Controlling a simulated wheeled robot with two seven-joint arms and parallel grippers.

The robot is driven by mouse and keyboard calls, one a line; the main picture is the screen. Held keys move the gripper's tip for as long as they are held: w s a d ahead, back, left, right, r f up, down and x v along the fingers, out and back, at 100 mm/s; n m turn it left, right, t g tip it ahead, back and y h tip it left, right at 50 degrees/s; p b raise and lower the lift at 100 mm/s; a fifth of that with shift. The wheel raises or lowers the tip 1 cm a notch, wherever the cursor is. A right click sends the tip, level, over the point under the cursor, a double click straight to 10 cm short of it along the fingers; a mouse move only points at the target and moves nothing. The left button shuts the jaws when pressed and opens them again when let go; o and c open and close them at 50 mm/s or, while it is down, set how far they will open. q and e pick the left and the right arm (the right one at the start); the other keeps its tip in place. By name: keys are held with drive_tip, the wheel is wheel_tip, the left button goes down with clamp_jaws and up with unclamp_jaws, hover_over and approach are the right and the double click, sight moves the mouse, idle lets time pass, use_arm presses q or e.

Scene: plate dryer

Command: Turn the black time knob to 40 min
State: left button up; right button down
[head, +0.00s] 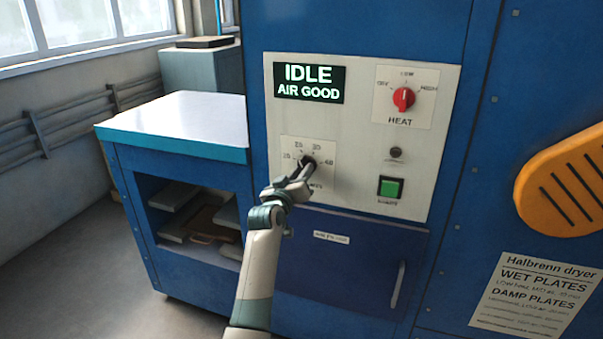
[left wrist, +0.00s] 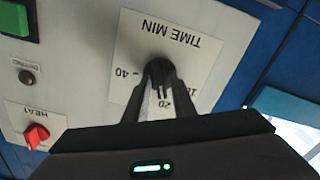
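The black time knob (head: 307,161) sits on a white dial card (head: 325,147) at the lower left of the control panel, with minute marks from 10 at left to 40 at right. My left gripper (head: 304,169) reaches it from below, its fingertips at the knob. In the left wrist view the black knob (left wrist: 159,68) sits at the tips of my left gripper (left wrist: 161,82), whose fingers are close together and appear shut on it. The fingers cover part of the knob, so I cannot tell where it points. My right gripper is out of view.
The panel display (head: 310,83) reads IDLE, AIR GOOD. A red heat knob (head: 403,98), a small dark button (head: 396,152) and a green button (head: 390,187) sit to the right. A white-topped bench (head: 180,118) stands at left.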

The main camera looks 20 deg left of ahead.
use_arm(q)
clamp_jaws()
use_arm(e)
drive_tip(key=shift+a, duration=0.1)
use_arm(q)
drive_tip(key=shift+m, duration=0.3)
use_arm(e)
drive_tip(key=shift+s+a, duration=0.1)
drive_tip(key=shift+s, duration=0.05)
use_arm(q)
drive_tip(key=shift+m+p, duration=3.3)
drive_tip(key=shift+m, duration=6.5)
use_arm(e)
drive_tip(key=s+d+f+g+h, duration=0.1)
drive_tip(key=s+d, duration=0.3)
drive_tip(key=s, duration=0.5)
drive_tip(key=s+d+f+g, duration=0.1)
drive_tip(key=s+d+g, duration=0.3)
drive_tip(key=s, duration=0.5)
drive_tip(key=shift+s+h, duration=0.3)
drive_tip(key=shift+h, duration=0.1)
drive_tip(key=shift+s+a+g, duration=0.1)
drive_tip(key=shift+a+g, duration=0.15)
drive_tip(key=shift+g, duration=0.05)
